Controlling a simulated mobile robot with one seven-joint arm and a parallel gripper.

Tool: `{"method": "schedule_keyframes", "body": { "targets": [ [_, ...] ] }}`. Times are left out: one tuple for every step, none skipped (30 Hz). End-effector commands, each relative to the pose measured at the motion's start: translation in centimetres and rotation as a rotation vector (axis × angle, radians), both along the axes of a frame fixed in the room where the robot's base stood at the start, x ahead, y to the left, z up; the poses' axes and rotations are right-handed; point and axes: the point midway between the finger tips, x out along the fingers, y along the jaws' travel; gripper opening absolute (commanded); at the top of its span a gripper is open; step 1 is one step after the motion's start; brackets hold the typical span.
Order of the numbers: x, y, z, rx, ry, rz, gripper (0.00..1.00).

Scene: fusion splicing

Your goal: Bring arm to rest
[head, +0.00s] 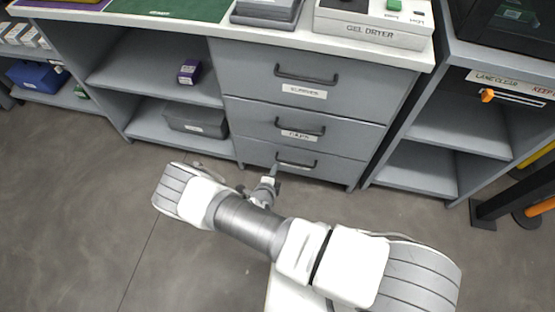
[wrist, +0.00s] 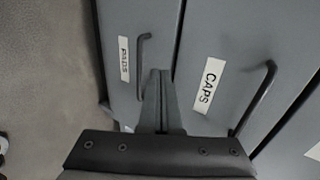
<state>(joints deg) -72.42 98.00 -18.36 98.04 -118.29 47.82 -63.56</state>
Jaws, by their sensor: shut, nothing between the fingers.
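My arm (head: 250,223) stretches across the lower part of the head view, in front of a grey drawer unit. My gripper (head: 274,170) is at its far end, low by the bottom drawer (head: 325,168). In the wrist view the fingers (wrist: 157,75) are together with nothing between them. They point at the drawer fronts, between the handle of the drawer labelled PADS (wrist: 145,65) and the handle of the CAPS drawer (wrist: 256,98). I cannot tell whether the fingertips touch the front.
The drawers look closed, including the top drawer (head: 340,75). A gel dryer (head: 370,30) stands on the worktop above. Open shelves flank the drawers; the left ones hold a grey box (head: 197,121) and a purple box (head: 189,72). The floor (head: 80,220) at left is clear.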

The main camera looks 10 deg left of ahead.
Motion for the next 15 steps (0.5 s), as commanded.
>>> {"method": "schedule_keyframes", "body": {
  "targets": [
    [-0.6, 0.1, 0.5, -0.001, 0.001, 0.001, 0.00],
    [-0.9, 0.1, 0.6, 0.000, 0.001, 0.000, 0.00],
    [-1.2, 0.1, 0.8, 0.000, 0.001, 0.000, 0.00],
    [-1.3, 0.1, 0.8, 0.000, 0.001, 0.000, 0.00],
    [-1.5, 0.1, 0.9, 0.000, 0.001, 0.000, 0.00],
    [-1.6, 0.1, 0.9, -0.001, 0.001, 0.001, 0.00],
    [-1.7, 0.1, 0.9, -0.001, 0.000, 0.001, 0.00],
    [-1.8, 0.1, 1.0, -0.001, 0.000, 0.001, 0.00],
    [-1.8, 0.1, 0.9, -0.001, 0.000, 0.001, 0.00],
    [-1.8, 0.1, 0.9, 0.000, 0.001, 0.000, 0.00],
    [-1.8, 0.1, 0.9, 0.000, 0.001, 0.000, 0.00],
    [-1.8, 0.1, 0.9, 0.000, 0.001, -0.001, 0.00],
    [-1.8, 0.1, 0.9, 0.000, 0.001, -0.001, 0.00],
    [-1.7, 0.1, 1.0, 0.002, 0.000, -0.003, 0.00],
    [-1.6, 0.2, 1.2, 0.009, -0.003, -0.011, 0.00]
  ]
}}
